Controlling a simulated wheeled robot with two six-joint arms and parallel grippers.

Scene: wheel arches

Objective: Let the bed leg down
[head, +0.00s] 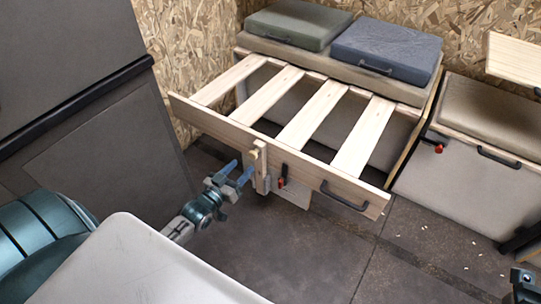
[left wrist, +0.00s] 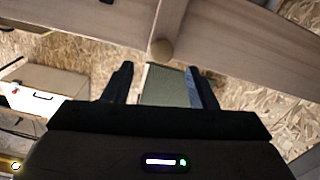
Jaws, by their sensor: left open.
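The slatted bed frame (head: 279,150) is pulled out, with a wooden front board. A short wooden bed leg (head: 261,170) stands upright against the front board, left of its middle, and its lower end reaches a little below the board. My left gripper (head: 238,172) is open and empty, just left of the leg, fingers pointing toward it. In the left wrist view, a round wooden knob (left wrist: 162,50) shows just beyond the open fingers (left wrist: 161,86), under a wooden beam. Nothing is visibly gripped. Part of my right gripper (head: 525,287) is cut off at the lower right corner.
A red-and-black latch (head: 283,176) and a black handle (head: 345,197) are on the front board. Green (head: 299,24) and blue (head: 387,50) cushions lie at the back. A bench box (head: 465,175) stands on the right. The floor (head: 320,250) in front is largely clear.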

